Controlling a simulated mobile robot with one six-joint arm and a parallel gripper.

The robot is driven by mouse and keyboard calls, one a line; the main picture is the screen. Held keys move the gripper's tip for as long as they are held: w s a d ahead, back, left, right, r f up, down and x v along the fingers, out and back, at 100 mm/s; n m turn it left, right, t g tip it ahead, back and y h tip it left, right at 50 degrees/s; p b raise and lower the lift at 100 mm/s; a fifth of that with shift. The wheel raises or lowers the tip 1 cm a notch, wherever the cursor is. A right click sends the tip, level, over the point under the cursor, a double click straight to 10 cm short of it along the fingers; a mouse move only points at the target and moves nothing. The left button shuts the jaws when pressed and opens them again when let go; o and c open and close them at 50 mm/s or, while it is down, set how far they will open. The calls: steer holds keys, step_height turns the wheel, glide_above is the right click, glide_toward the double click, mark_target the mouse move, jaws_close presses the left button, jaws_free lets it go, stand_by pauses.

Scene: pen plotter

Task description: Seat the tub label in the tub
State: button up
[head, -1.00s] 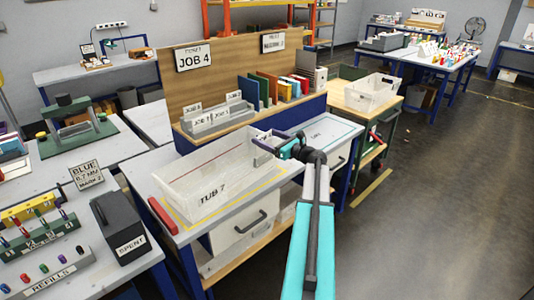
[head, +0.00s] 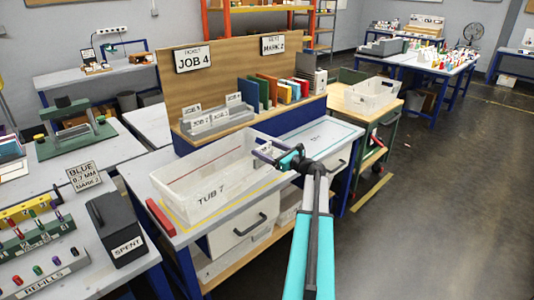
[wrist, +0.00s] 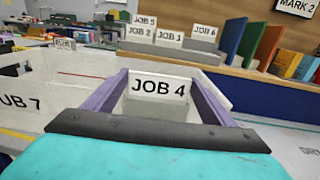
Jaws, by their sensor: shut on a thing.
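The tub label, a white card reading JOB 4 (wrist: 158,88), is between the purple fingers of my gripper (wrist: 160,78) in the wrist view. My gripper is shut on it, and the card stands about upright with its print facing the camera. In the head view my gripper (head: 265,154) is at the right end of the white tub marked TUB 7 (head: 205,198). The tub's side also shows at the left of the wrist view (wrist: 25,118). The card's lower edge is unclear, so I cannot tell whether it touches the tub.
The tub stands on a grey bench with yellow outline, a red block (head: 160,217) at its left. Behind is a grey rack (head: 217,122) of job cards and a wooden board with a JOB 4 ticket (head: 194,57). Coloured folders (head: 265,92) stand right of the rack.

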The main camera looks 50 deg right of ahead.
steer(key=shift+f, duration=0.15)
steer(key=o, duration=1.1)
steer(key=shift+r, duration=0.2)
steer(key=s+b, duration=0.3)
steer(key=s, duration=0.9)
steer(key=shift+d, duration=0.15)
steer(key=shift+f, duration=0.1)
